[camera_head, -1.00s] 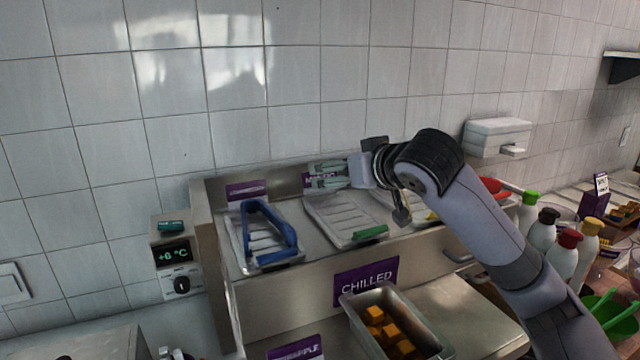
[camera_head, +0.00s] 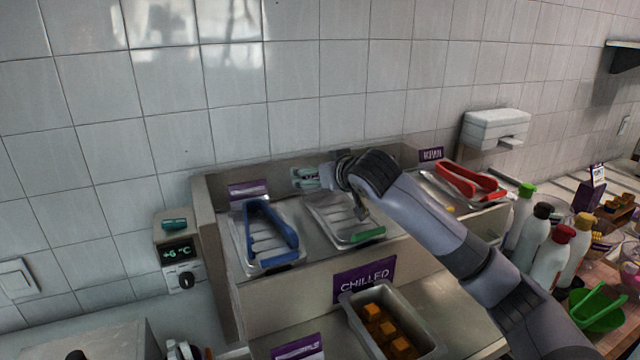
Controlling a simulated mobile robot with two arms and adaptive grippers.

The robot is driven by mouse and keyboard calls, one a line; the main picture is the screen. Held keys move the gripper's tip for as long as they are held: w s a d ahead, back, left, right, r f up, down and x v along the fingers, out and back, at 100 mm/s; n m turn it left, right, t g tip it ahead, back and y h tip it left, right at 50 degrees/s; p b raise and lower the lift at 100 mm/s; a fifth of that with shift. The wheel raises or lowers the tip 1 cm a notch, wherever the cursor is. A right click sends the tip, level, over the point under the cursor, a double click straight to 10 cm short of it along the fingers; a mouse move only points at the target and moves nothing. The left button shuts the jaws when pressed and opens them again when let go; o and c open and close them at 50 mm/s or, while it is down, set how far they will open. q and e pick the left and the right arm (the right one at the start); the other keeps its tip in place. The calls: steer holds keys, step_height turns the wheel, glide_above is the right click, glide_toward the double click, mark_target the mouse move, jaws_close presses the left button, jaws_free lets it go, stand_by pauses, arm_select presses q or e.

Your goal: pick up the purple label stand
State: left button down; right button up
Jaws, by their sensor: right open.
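Several purple labels show, and I cannot tell which one is meant. One purple label stand (camera_head: 248,189) is at the back left behind the tray with blue tongs. Another purple label (camera_head: 431,154) stands at the back right, behind the red tongs. A large purple CHILLED sign (camera_head: 364,281) is on the front panel, and a further purple label (camera_head: 298,348) is at the bottom edge. My right gripper (camera_head: 304,178) is open at the back of the middle tray, its fingers pointing left toward the back-left label, apart from it. The middle label is hidden behind my gripper. My left gripper is out of view.
Blue tongs (camera_head: 272,226) lie on the left tray, a green-tipped tool (camera_head: 368,234) on the middle tray and red tongs (camera_head: 470,180) at right. A pan of orange cubes (camera_head: 346,302) sits in front. Squeeze bottles (camera_head: 548,262) crowd the right. The tiled wall is close behind.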

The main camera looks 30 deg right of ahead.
steer(key=shift+s, duration=0.1)
steer(key=shift+c, duration=1.2)
steer(key=c, duration=1)
steer(key=shift+r, duration=0.15)
steer(key=shift+c, duration=0.2)
step_height(320, 180, up, 17)
steer(key=b, duration=0.6)
